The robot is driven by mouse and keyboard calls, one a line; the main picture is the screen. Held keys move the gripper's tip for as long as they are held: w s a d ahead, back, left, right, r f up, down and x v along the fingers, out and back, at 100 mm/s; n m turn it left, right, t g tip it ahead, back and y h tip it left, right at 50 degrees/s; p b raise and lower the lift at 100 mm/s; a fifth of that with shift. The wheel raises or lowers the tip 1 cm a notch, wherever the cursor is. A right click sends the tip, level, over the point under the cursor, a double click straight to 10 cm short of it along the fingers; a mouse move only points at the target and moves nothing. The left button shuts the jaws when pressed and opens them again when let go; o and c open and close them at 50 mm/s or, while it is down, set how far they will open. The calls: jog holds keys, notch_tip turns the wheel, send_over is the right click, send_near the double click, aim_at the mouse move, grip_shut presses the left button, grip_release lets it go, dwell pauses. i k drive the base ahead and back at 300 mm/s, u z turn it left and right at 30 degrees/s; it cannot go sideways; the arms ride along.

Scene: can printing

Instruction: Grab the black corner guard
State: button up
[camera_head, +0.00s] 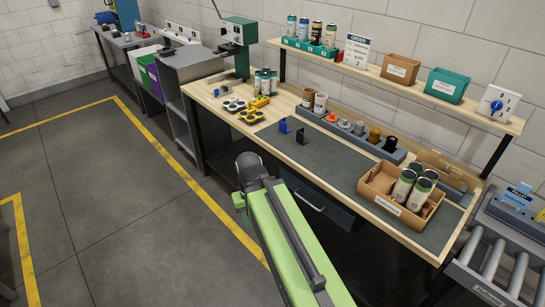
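A small black corner guard (300,135) appears to stand on the dark grey mat (340,170) on the workbench, right of a similar small blue piece (283,126). It is too small to make out its exact shape. My green arm reaches up from the bottom of the view to a dark rounded joint in front of the bench, left of and below the guard. The arm is apart from the guard. My gripper's fingers do not show.
Behind the guard is a grey holder (345,132) with several coloured parts. A cardboard box (375,192) with several cans stands to the right, yellow and black parts (252,116) to the left. A shelf (390,82) overhangs the back. The floor left of the bench is clear.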

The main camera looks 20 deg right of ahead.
aim_at(300, 139)
jog(key=z, duration=0.35)
jog(key=k, duration=0.1)
jog(key=z, duration=0.05)
jog(key=i, duration=0.9)
jog(key=u, duration=0.4)
jog(key=i, duration=0.9)
jog(key=u, duration=0.7)
